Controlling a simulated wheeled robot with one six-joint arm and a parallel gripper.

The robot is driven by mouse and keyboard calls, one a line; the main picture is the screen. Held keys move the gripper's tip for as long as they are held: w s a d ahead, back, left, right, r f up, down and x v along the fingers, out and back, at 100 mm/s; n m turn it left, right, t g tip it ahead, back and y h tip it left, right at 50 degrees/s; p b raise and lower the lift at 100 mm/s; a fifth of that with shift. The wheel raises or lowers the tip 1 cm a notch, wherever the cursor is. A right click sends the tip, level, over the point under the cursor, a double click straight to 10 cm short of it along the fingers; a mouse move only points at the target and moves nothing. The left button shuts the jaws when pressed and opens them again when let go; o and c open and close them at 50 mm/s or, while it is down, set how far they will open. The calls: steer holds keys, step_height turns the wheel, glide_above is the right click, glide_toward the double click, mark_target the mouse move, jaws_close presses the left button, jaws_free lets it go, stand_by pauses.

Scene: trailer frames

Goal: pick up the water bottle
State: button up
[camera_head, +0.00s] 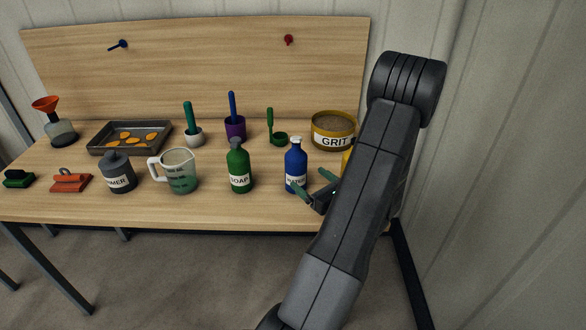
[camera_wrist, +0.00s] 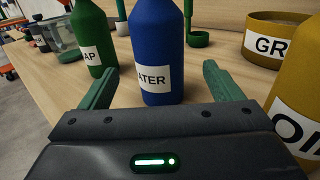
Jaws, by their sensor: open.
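The water bottle (camera_head: 296,168) is blue with a white cap and a white label. It stands upright on the wooden table near its front edge. In the wrist view the water bottle (camera_wrist: 157,45) stands ahead, between the two green fingers, its top out of frame. My gripper (camera_head: 314,184) is just right of the bottle in the head view. In the wrist view my gripper (camera_wrist: 157,88) is open and empty, with a gap on each side of the bottle. I cannot tell how far the bottle reaches in between the fingertips.
The green soap bottle (camera_wrist: 91,40) stands close on the left. A yellow bottle (camera_wrist: 299,90) stands close on the right, mostly behind my arm in the head view. The GRIT tin (camera_head: 333,129) and a green holder (camera_head: 279,138) stand behind. A measuring jug (camera_head: 180,171) is farther left.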

mark_target(303, 174)
steer(key=x, duration=0.4)
steer(key=shift+p, duration=0.3)
steer(key=p+x, duration=0.1)
steer(key=x, duration=0.3)
steer(key=shift+w+a+r+p, duration=0.15)
steer(key=shift+r+p, duration=0.1)
steer(key=shift+p, duration=0.15)
steer(key=shift+w+a, duration=0.25)
steer(key=shift+w, duration=0.05)
steer(key=c, duration=1.3)
steer(key=shift+c, duration=0.2)
steer(key=shift+r, duration=0.1)
steer(key=shift+r+b, duration=0.4)
steer(key=shift+r, duration=4.2)
